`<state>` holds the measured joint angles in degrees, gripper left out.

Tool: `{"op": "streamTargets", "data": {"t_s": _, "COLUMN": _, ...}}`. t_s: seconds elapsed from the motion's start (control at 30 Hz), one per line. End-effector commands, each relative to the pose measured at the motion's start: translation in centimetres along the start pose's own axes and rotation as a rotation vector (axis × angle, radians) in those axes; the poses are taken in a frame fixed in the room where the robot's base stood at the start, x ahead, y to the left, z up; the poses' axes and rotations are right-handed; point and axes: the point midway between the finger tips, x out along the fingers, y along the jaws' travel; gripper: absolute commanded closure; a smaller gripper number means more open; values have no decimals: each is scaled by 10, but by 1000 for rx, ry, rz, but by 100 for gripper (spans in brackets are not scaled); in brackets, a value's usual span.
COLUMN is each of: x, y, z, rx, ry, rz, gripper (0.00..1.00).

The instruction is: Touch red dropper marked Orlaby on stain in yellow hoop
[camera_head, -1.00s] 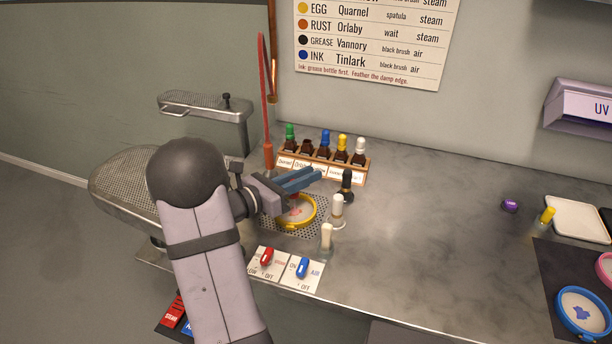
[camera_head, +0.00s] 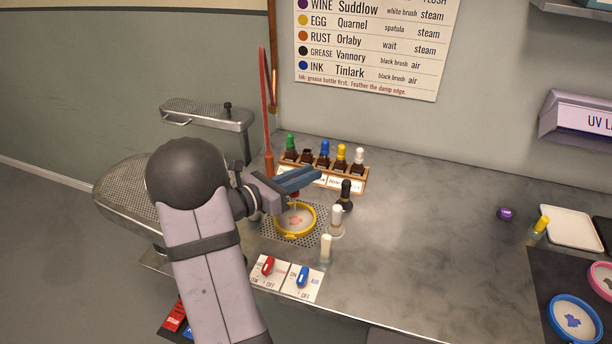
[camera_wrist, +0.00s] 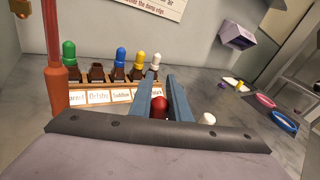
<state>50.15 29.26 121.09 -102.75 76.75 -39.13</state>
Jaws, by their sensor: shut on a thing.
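My gripper (camera_head: 303,181) is shut on the red dropper, whose red bulb (camera_wrist: 160,107) shows between the two blue fingers in the wrist view. In the head view only a bit of the dropper shows below the fingers, with its thin tip pointing down over the hoop. The yellow hoop (camera_head: 312,226) lies on the perforated plate with pale cloth in it. A reddish-orange stain (camera_head: 295,221) shows on the cloth. The tip appears at or just above the cloth's far part; I cannot tell whether it touches.
The bottle rack (camera_head: 322,178) stands behind, with one bottle (camera_head: 307,157) uncapped. A black-topped tool (camera_head: 346,194) and two white-topped tools (camera_head: 336,219) stand right of the hoop. Red (camera_head: 267,266) and blue (camera_head: 303,277) switches are in front. The counter to the right is mostly clear.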

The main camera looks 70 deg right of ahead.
Motion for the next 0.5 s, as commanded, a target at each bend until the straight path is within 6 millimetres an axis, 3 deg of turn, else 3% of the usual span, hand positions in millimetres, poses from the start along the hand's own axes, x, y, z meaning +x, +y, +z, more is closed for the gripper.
{"op": "streamTargets", "data": {"t_s": 0.3, "x": -2, "y": -5, "z": 26, "rx": 0, "ry": 0, "rz": 0, "gripper": 100}}
{"op": "streamTargets", "data": {"t_s": 0.5, "x": -3, "y": -6, "z": 31, "rx": 0, "ry": 0, "rz": 0, "gripper": 100}}
